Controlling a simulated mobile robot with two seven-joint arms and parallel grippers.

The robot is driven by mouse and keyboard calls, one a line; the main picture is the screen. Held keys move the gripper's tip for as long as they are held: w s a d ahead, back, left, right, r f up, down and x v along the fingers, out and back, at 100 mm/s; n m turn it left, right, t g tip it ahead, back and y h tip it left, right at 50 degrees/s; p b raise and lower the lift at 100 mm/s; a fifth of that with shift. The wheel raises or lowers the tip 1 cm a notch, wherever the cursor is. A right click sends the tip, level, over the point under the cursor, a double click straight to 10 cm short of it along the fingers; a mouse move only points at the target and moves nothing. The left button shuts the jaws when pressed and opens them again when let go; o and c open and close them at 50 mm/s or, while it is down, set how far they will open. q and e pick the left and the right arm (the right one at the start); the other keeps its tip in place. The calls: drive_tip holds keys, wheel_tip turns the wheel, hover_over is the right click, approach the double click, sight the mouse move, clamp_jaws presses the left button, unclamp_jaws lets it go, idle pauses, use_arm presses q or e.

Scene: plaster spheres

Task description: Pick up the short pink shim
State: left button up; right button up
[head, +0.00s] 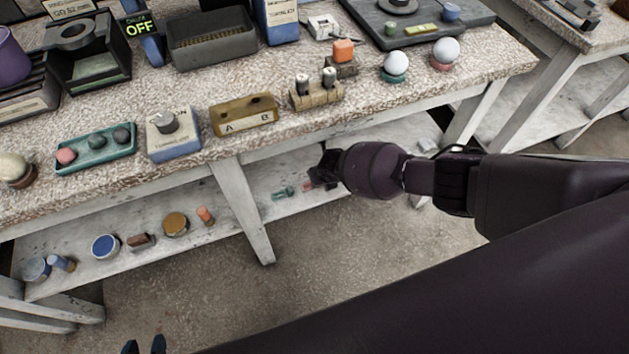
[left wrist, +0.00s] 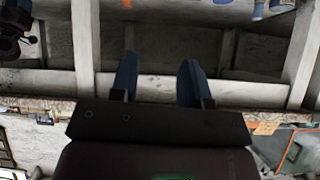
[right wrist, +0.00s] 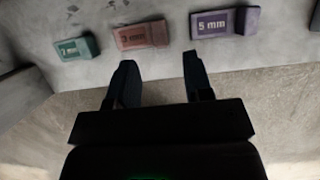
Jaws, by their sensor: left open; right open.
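The pink shim (right wrist: 142,36), marked 3 mm, lies on the lower shelf between a green shim (right wrist: 75,48) and a purple shim marked 5 mm (right wrist: 225,23). In the head view, a small pink piece (head: 307,186) shows beside the green shim (head: 283,193), partly behind my right gripper. My right gripper (right wrist: 157,62) is open and empty, its fingertips pointing at the shelf just short of the pink shim. My left gripper (head: 145,345) is open and empty at the bottom edge of the head view, away from the shims; its fingers also show in the left wrist view (left wrist: 158,60).
The lower shelf (head: 75,278) also holds several round tins and small pieces to the left. The speckled tabletop (head: 340,135) overhangs it, carrying wooden blocks, white spheres and a blue box (head: 173,140). A white table leg (head: 243,210) stands left of the shims.

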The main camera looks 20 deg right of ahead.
drive_tip(key=b+x, duration=0.2)
drive_tip(key=x, duration=0.3)
drive_tip(key=shift+w+f, duration=0.1)
drive_tip(key=shift+f, duration=0.05)
drive_tip(key=shift+w+r, duration=0.15)
drive_tip(key=shift+r, duration=0.1)
drive_tip(key=c, duration=0.7)
clamp_jaws()
use_arm(q)
drive_tip(key=shift+s+a+f+g, duration=0.1)
drive_tip(key=shift+s+f+g, duration=0.1)
drive_tip(key=shift+f, duration=0.45)
drive_tip(key=shift+s+f+g, duration=0.1)
drive_tip(key=shift+s+f, duration=0.1)
drive_tip(key=shift+f, duration=0.4)
